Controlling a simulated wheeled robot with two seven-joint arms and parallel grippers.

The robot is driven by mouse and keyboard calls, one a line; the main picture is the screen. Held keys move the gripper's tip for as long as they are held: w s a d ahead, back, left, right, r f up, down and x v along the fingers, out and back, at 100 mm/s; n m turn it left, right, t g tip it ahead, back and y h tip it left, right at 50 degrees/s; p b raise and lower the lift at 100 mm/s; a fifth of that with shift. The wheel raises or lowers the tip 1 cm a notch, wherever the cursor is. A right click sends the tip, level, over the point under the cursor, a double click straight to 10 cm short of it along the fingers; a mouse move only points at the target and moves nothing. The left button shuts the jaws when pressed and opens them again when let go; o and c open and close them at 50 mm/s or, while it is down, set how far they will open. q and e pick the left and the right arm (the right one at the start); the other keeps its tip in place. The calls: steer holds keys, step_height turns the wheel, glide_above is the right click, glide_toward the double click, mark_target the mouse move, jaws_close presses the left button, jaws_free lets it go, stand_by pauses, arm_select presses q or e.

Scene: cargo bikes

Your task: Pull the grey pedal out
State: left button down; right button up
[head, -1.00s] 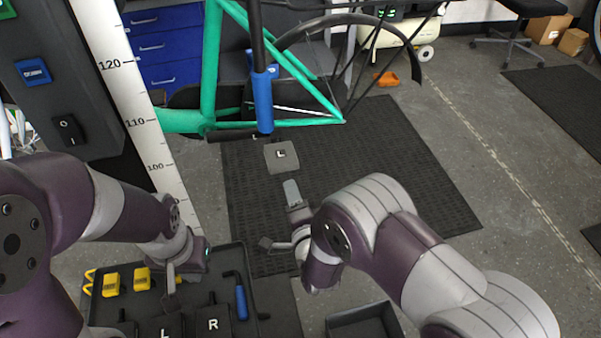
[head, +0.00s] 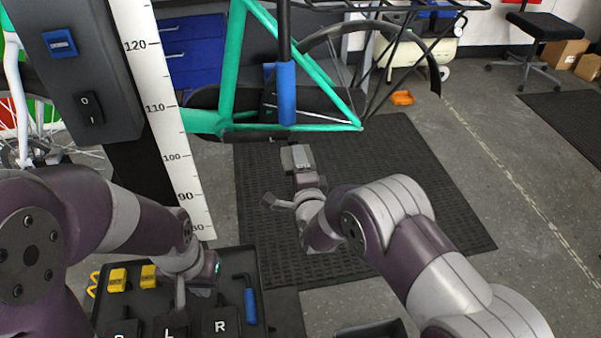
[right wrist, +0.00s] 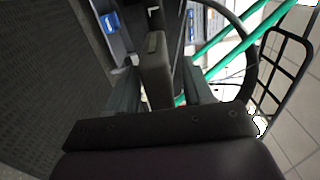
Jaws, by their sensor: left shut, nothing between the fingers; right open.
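The grey pedal (head: 297,157) is below the green bike frame, near the lower end of a blue-sleeved dark bar. My right gripper (head: 299,172) is open at the pedal, and its fingers partly hide it in the head view. In the right wrist view the pedal (right wrist: 156,75) stands between the two open fingers of this gripper (right wrist: 160,90). I cannot tell whether either finger touches it. My left gripper (head: 188,292) is shut and empty over the black tray at the lower left.
The black tray (head: 262,300) holds yellow blocks (head: 117,280), a blue-handled hex key (head: 250,305) and dark pieces marked L and R. A dark open box (head: 372,330) is at the bottom edge. A measuring post (head: 165,110) stands left of the green bike frame (head: 232,70).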

steer(key=shift+c, duration=0.3)
jaws_close()
steer(key=s+d+p, duration=0.1)
steer(key=s+p, duration=0.1)
steer(key=s, duration=0.5)
steer(key=shift+s+d, duration=0.2)
steer(key=shift+s, duration=0.05)
stand_by(0.8)
stand_by(0.4)
